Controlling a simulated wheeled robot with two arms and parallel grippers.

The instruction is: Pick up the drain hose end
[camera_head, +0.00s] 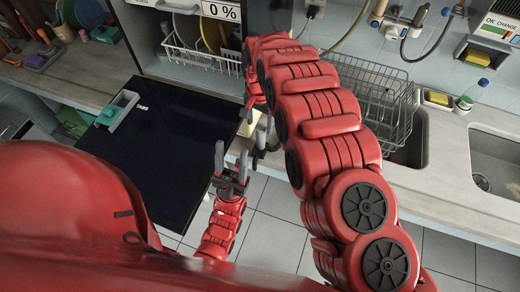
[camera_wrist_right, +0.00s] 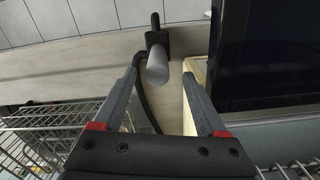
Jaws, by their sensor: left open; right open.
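In the right wrist view, the drain hose end (camera_wrist_right: 157,66) shows as a grey cylinder with a black fitting and a dark hose curving below it. It lies between the two fingers of my right gripper (camera_wrist_right: 163,82), which is open, with visible gaps on both sides. In the head view, the right gripper (camera_head: 259,122) points down at the counter's front edge, partly hidden by its own arm. My left gripper (camera_head: 231,165) is open and empty, lower and to the left, over the floor side of the counter edge. Any contact with the hose cannot be told.
An open dark dishwasher door (camera_head: 160,145) lies flat at left, with a teal item (camera_head: 118,110) on it. A wire basket (camera_head: 375,100) and sinks (camera_head: 495,160) are at right. A dish rack (camera_head: 200,55) stands behind. A cream block (camera_wrist_right: 200,75) sits close by the right finger.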

